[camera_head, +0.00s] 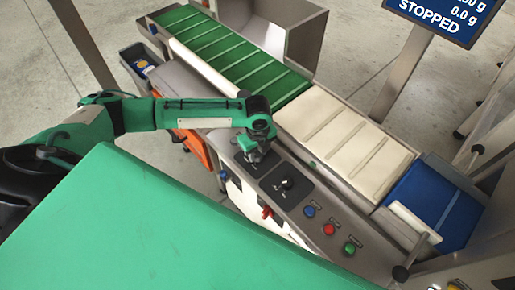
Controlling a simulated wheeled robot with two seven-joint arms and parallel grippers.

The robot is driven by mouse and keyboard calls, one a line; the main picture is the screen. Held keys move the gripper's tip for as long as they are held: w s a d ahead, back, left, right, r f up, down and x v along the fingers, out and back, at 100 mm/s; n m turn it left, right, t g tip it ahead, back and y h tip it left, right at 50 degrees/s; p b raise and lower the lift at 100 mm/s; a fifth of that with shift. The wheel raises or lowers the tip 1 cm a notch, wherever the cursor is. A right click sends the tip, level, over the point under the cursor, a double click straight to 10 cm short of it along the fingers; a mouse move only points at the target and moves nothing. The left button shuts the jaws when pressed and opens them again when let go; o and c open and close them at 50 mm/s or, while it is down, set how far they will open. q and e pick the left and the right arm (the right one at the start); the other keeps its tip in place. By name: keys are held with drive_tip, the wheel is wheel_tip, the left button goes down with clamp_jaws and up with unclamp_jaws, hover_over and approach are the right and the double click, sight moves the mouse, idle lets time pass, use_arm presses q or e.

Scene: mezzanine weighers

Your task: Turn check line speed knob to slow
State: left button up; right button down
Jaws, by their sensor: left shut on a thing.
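My left gripper (256,152) reaches down onto the control panel from the left. It is shut on a knob on the left black plate (243,166); the gripper covers that knob, so its pointer setting cannot be read. A second black knob (287,184) sits in the open on the neighbouring black plate, to the lower right of the gripper. The labels are too small to read, so I cannot tell from them which one is the check line speed knob. My right gripper is not in view.
Blue (309,211), red (328,229) and green (349,248) buttons line the panel to the right. Behind it run a green conveyor belt (225,50), a cream belt (345,140) and a blue section (432,205). A display (440,14) reads STOPPED.

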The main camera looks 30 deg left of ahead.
sight(257, 153)
use_arm(q)
drive_tip(key=n+p, duration=0.2)
drive_tip(key=p, duration=0.1)
drive_tip(key=n+p, duration=0.1)
drive_tip(key=p, duration=0.1)
drive_tip(key=shift+r+n+p, duration=0.35)
drive_tip(key=shift+n+p, duration=0.05)
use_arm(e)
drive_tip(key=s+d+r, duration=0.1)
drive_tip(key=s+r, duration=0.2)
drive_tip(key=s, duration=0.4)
use_arm(q)
drive_tip(key=n+p, duration=0.3)
drive_tip(key=p, duration=0.1)
drive_tip(key=shift+n, duration=0.3)
drive_tip(key=shift+f+n+p, duration=0.15)
drive_tip(key=shift+n+p, duration=0.7)
drive_tip(key=shift+p, duration=0.05)
drive_tip(key=shift+f+n+p, duration=0.15)
drive_tip(key=shift+n+p, duration=0.7)
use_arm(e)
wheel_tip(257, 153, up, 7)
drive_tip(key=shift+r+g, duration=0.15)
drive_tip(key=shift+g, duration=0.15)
use_arm(q)
drive_tip(key=o, duration=1)
drive_tip(key=shift+c, duration=0.2)
